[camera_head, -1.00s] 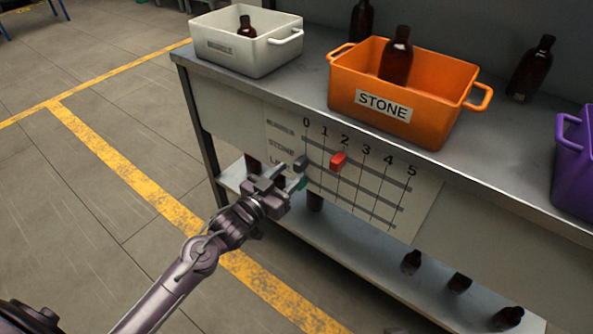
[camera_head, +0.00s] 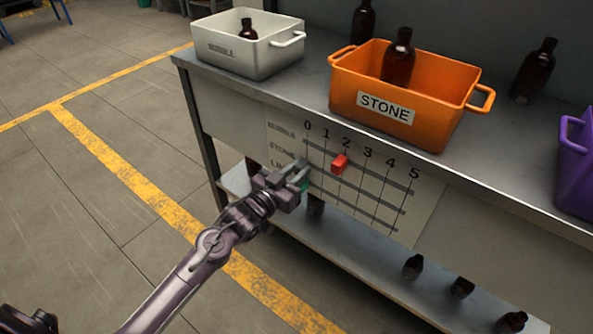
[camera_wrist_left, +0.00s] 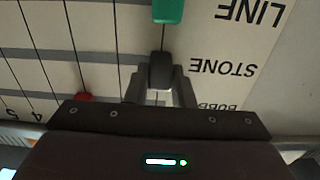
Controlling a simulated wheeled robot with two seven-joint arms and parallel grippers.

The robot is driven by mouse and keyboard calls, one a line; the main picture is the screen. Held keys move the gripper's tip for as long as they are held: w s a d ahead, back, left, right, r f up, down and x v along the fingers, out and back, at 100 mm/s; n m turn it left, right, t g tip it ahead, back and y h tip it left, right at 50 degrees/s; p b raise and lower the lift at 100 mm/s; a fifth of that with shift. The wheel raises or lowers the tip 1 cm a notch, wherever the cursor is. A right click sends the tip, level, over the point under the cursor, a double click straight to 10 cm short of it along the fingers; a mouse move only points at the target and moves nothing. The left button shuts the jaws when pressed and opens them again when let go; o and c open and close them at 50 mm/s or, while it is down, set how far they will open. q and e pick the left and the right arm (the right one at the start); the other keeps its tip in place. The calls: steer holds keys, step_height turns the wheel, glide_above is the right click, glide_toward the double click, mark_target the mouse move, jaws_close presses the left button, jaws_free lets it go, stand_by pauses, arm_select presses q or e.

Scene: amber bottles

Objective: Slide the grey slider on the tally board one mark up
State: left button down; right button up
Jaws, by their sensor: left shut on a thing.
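The tally board (camera_head: 421,209) is a pale panel on the bench front with columns 0 to 5 and rows for bubble, stone and line. The grey slider (camera_wrist_left: 160,70) is on the stone row at the 0 mark. My left gripper (camera_head: 302,170) is shut on it; its fingers (camera_wrist_left: 160,92) show on both sides in the left wrist view. In the head view the gripper mostly hides this slider. A red slider (camera_head: 340,164) is on the bubble row at 2. A green slider (camera_wrist_left: 168,10) is on the line row at 0. My right gripper is not in view.
Above the board, a white bin (camera_head: 232,59), an orange STONE bin (camera_head: 350,109) and a purple bin (camera_head: 575,165) stand on the bench top (camera_head: 300,97). Several amber bottles stand on the bench and lower shelf.

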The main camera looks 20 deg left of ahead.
mark_target(323, 170)
arm_select(q)
steer(key=d, duration=0.1)
steer(key=s+d+p, duration=0.1)
steer(key=d, duration=0.2)
steer(key=shift+s+d+p, duration=0.1)
steer(key=shift+s+p, duration=0.15)
steer(key=shift+p, duration=0.05)
steer(key=shift+s+d, duration=0.1)
steer(key=shift+d, duration=0.2)
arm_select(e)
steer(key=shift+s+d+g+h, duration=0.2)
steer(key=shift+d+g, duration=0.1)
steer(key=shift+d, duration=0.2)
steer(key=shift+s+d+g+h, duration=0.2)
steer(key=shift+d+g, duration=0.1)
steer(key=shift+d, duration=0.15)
arm_select(q)
steer(key=c, duration=1.2)
jaws_free()
steer(key=shift+c, duration=0.2)
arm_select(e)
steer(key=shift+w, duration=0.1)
arm_select(q)
steer(key=shift+s+a, duration=0.1)
